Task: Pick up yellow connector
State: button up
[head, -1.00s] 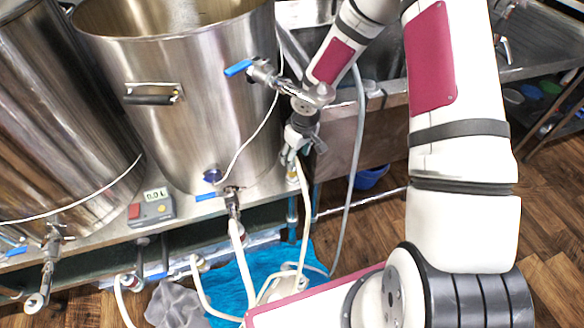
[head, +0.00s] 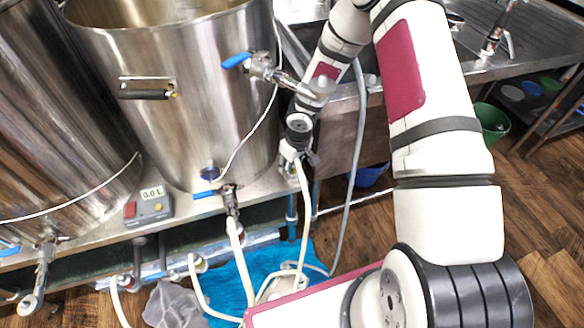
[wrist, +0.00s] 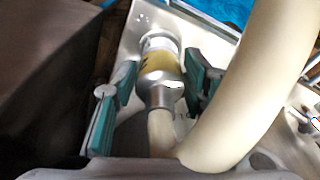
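The yellow connector (wrist: 160,65), a yellow band on a silvery metal fitting with a pale hose at its lower end, lies between the teal-padded fingers of my gripper (wrist: 159,72) in the wrist view. The fingers stand on either side of it, with a narrow gap visible at the left finger; contact on the right is unclear. In the head view my gripper (head: 297,157) points down in front of the counter edge, right of the large steel kettle (head: 185,110). The connector cannot be made out there.
A thick cream hose (wrist: 245,90) passes close to the right finger. Kettle valves with blue handles (head: 236,60) stick out near my wrist. A grey hose (head: 350,190) hangs to the right. A control box (head: 149,207) sits on the counter; a blue cloth (head: 232,285) lies below.

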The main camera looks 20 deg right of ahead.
grip_shut()
jog(key=shift+r, duration=0.4)
jog(key=r, duration=0.1)
jog(key=r+p, duration=0.1)
jog(key=r, duration=0.1)
jog(key=shift+s+d, duration=0.2)
jog(key=s+d, duration=1.2)
jog(key=shift+s+d+f+b, duration=0.15)
jog(key=shift+s+d+b, duration=0.05)
jog(key=shift+b, duration=0.15)
jog(key=shift+r+p, duration=2.25)
jog(key=shift+p, duration=0.75)
